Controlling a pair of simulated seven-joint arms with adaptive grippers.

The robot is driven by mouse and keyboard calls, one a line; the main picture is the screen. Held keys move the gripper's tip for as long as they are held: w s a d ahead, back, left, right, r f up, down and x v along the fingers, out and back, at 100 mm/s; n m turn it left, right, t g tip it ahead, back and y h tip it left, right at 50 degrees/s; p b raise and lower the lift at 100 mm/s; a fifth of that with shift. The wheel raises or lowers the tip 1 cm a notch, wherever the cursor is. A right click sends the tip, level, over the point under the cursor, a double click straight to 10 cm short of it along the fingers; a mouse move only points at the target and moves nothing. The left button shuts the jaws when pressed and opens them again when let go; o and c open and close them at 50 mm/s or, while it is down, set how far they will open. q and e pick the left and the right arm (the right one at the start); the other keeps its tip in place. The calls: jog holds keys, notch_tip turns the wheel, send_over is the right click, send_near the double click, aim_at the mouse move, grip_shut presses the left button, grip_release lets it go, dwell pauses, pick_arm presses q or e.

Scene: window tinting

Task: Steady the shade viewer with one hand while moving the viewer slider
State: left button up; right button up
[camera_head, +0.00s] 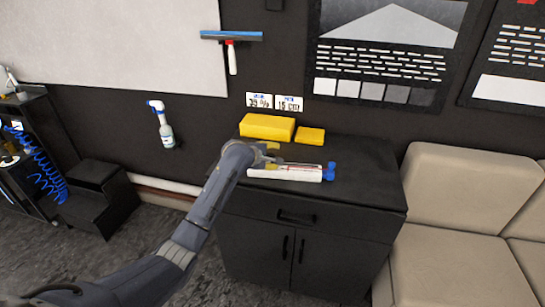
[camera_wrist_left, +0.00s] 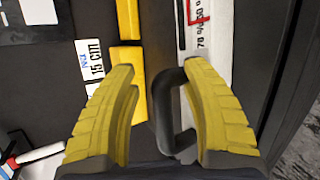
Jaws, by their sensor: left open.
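The shade viewer (camera_head: 285,173) is a long white bar with a blue piece (camera_head: 330,171) at its right end, lying on the black cabinet top. My left gripper (camera_head: 272,155) is over its left part. In the left wrist view, my open gripper (camera_wrist_left: 160,72) has yellow ribbed fingers on either side of a dark loop handle (camera_wrist_left: 168,112), which seems to belong to the viewer. The white scale (camera_wrist_left: 218,40) with percent marks runs beyond the right finger. A red-edged frame (camera_wrist_left: 200,12), perhaps the slider, sits on it. Contact with the handle cannot be told. My right gripper is not in view.
A large yellow block (camera_head: 267,127) and a small one (camera_head: 311,136) lie behind the viewer on the cabinet (camera_head: 365,180). The cabinet top to the right is clear. A beige sofa (camera_head: 450,190) stands at the right. Two white labels (camera_head: 273,102) are on the wall.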

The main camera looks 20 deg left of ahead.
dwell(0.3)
pick_arm(q)
grip_shut()
dwell(0.3)
jog(key=c, duration=1)
grip_release()
jog(key=o, duration=1)
jog(key=v, duration=1.2)
